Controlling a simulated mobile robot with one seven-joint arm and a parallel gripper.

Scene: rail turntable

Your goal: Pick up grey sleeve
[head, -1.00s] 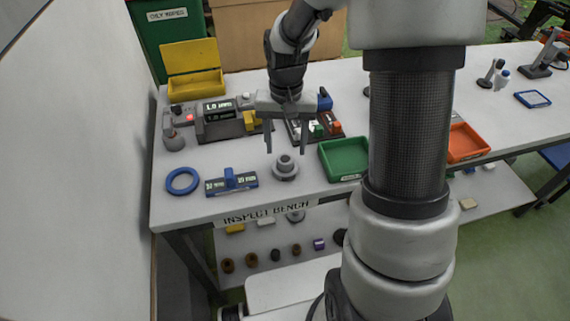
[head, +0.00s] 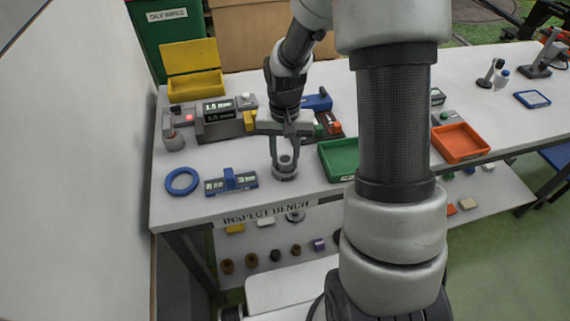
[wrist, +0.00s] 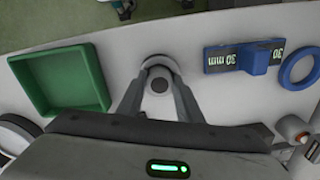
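The grey sleeve (head: 285,174) stands upright on the front part of the bench, a round stepped piece with a wide base and a narrower neck. It also shows in the wrist view (wrist: 160,85), with its dark bore facing up. My gripper (head: 285,160) points down over it. Its two fingers are on either side of the neck and look drawn in against it. The wrist view shows the fingertips flanking the sleeve. The base appears to rest on the bench top.
A green tray (head: 338,173) stands close on the right. A blue gauge marked 30 mm (head: 231,181) and a blue ring (head: 182,181) lie on the left. Instruments (head: 219,119) and a yellow open box (head: 194,87) are behind. The bench's labelled front edge (head: 270,214) is near.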

